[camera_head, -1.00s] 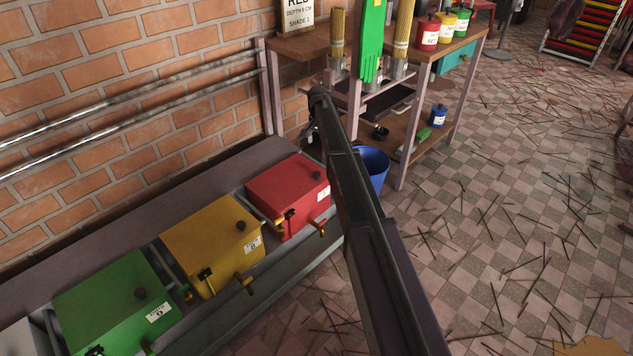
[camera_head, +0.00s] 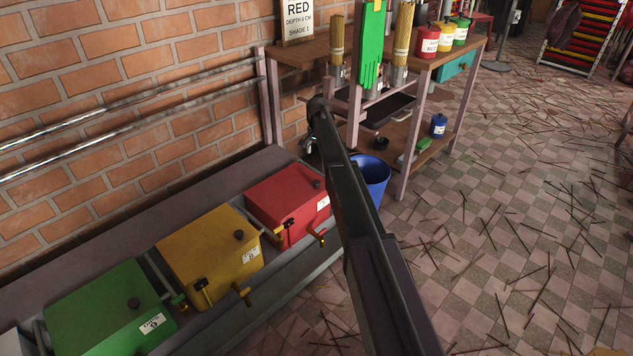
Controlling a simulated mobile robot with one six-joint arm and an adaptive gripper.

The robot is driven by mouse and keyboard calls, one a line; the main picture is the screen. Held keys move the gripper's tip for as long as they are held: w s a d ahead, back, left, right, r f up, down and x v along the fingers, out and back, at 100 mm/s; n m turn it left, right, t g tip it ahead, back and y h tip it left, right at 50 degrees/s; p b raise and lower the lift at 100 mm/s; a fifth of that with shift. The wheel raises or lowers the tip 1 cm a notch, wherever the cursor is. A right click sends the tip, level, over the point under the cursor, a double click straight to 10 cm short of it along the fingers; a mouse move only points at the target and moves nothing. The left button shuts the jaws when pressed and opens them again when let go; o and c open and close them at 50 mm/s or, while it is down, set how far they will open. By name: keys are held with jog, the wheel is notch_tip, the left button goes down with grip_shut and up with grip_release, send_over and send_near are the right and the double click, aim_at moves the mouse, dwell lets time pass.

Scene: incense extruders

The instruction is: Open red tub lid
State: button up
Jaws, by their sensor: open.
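The red tub (camera_head: 290,225) stands at the far end of a row of tubs on a low grey bench along the brick wall. Its flat red lid (camera_head: 283,190) lies closed on top, with a dark round knob (camera_head: 317,183) near the right edge. A white label and a brass tap are on its front. My dark arm rises from the bottom of the picture, passes just right of the tub and bends beyond its far corner. My gripper's fingers cannot be made out; the arm's far end is largely hidden.
A yellow tub (camera_head: 205,270) and a green tub (camera_head: 105,320) stand nearer in the row. A blue bucket (camera_head: 372,172) stands behind my arm, beside a wooden shelf table (camera_head: 310,48) with pots. The tiled floor at right is strewn with thin sticks but otherwise open.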

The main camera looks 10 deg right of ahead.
aim_at(317, 181)
jog(key=shift+f+b, duration=6.45)
jog(key=shift+f, duration=0.15)
